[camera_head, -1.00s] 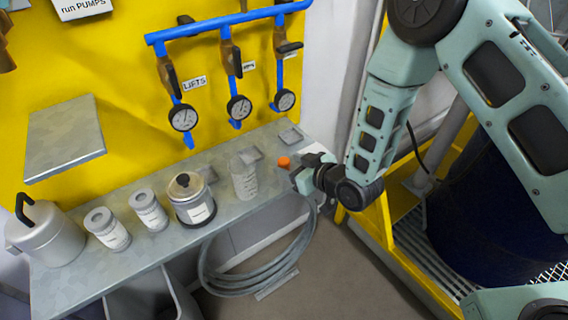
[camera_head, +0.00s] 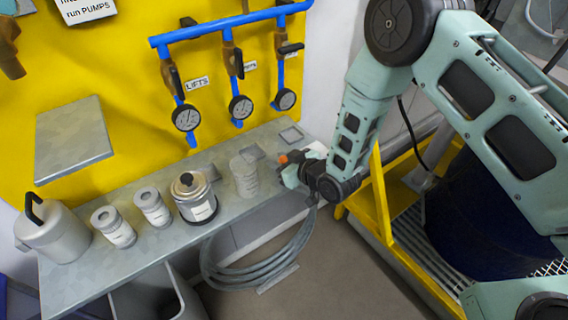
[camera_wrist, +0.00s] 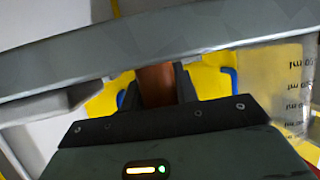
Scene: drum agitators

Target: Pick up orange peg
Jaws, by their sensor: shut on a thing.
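The orange peg (camera_head: 283,159) shows as a small orange tip at the end of my gripper (camera_head: 289,170), by the right end of the grey shelf. In the wrist view, the brown-orange peg (camera_wrist: 155,86) stands between the two dark fingers of my gripper (camera_wrist: 158,92), which is shut on it. The peg's far end is hidden behind the grey edge that crosses the wrist view. I cannot tell whether the peg touches the shelf.
A clear beaker (camera_head: 244,177) stands just left of my gripper; its markings show in the wrist view (camera_wrist: 290,90). A lidded jar (camera_head: 194,199), two small white containers and a handled canister (camera_head: 52,232) stand farther left. A coiled hose (camera_head: 262,262) hangs below the shelf.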

